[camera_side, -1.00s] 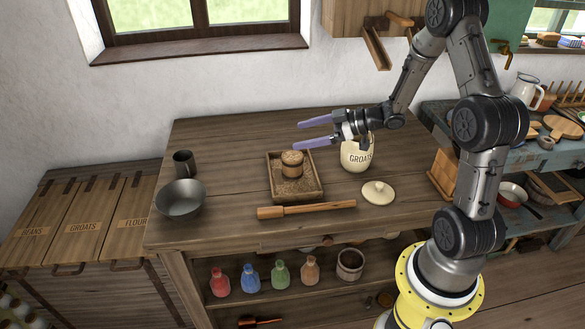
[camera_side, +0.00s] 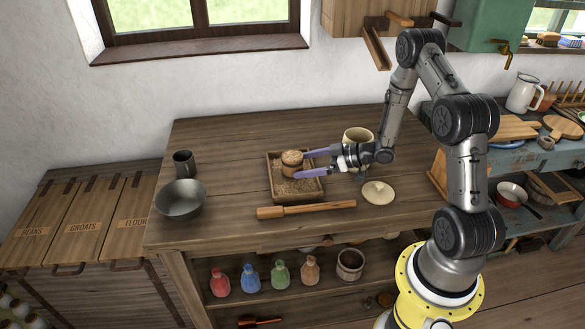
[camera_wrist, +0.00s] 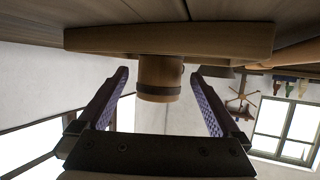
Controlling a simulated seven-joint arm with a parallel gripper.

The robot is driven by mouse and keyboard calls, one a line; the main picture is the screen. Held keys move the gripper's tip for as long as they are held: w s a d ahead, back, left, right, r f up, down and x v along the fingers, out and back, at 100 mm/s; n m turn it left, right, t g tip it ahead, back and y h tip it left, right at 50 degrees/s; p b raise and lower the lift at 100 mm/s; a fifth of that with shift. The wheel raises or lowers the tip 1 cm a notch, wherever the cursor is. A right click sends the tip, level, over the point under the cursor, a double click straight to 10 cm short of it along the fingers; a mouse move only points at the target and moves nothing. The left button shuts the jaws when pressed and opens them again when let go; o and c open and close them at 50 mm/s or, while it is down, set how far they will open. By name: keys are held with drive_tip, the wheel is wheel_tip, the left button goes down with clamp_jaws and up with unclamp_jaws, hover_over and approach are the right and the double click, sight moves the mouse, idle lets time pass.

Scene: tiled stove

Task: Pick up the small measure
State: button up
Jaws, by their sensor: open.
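The small measure (camera_side: 291,159) is a round wooden cup with a darker band, heaped with grain. It stands upright in a shallow square wooden tray (camera_side: 318,189) on the table. My gripper (camera_side: 301,164) is open and low over the tray's right part, its purple fingers pointing left at the measure. In the wrist view, which is upside down, the measure (camera_wrist: 158,78) shows between the two open fingertips (camera_wrist: 160,74), with a gap on each side. The tray's edge (camera_wrist: 168,40) also shows there. How far the fingertips reach along the measure is hard to tell.
A cream groats jar (camera_side: 357,136) stands close behind my gripper, partly hidden by the arm. Its lid (camera_side: 378,192) lies to the right. A wooden scraper (camera_side: 306,209) lies in front of the tray. A metal bowl (camera_side: 181,198) and dark mug (camera_side: 184,163) stand left.

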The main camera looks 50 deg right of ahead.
sight(293, 166)
drive_tip(key=shift+x, duration=2.35)
drive_tip(key=c, duration=1.6)
